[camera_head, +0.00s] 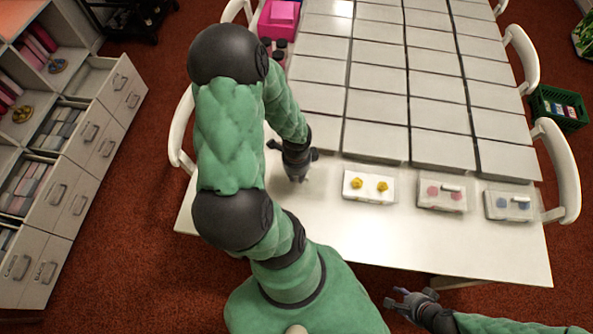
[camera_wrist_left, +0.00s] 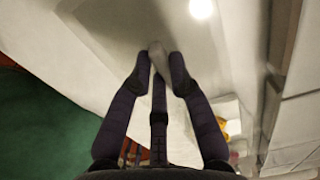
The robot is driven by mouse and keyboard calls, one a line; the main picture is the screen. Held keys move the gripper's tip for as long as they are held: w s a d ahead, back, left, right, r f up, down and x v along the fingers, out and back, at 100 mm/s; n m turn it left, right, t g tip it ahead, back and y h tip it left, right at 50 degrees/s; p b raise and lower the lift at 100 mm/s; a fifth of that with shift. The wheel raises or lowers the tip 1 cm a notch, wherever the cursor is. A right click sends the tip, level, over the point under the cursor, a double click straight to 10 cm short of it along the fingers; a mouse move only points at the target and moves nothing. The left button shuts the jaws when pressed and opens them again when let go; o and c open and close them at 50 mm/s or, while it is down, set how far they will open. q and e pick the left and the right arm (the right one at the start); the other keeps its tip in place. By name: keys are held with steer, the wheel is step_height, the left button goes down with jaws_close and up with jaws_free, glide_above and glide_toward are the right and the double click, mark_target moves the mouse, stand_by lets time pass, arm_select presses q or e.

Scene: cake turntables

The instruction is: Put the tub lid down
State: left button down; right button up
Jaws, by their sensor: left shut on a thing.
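My left gripper (camera_head: 298,177) is low over the near left part of the white table (camera_head: 330,235), left of the box with yellow pieces. In the left wrist view its dark fingers (camera_wrist_left: 158,62) close in on a small pale shape at their tips, taken as the tub lid (camera_wrist_left: 157,50). The lid's outline is hard to make out, and whether it touches the table I cannot tell. My right gripper (camera_head: 402,300) is off the table's near edge at the bottom, its fingers apart and empty.
White boxes with yellow (camera_head: 369,185), pink (camera_head: 442,195) and blue (camera_head: 508,205) pieces stand in a row to the right. Rows of pale boxes (camera_head: 376,105) fill the table behind. The near table strip is clear. White chairs (camera_head: 560,165) line the sides.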

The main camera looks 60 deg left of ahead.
mark_target(297, 178)
arm_select(q)
steer(key=shift+w+a+f+b, duration=0.15)
steer(key=shift+f+b, duration=0.35)
steer(key=shift+f, duration=0.45)
steer(key=shift+a+f+b, duration=0.1)
steer(key=shift+f+b, duration=0.35)
steer(key=shift+f, duration=0.45)
steer(key=shift+f, duration=0.15)
steer(key=c, duration=1.2)
jaws_free()
steer(key=shift+o, duration=0.2)
steer(key=shift+r, duration=0.25)
step_height(297, 178, up, 12)
steer(key=p, duration=0.6)
steer(key=shift+f, duration=0.1)
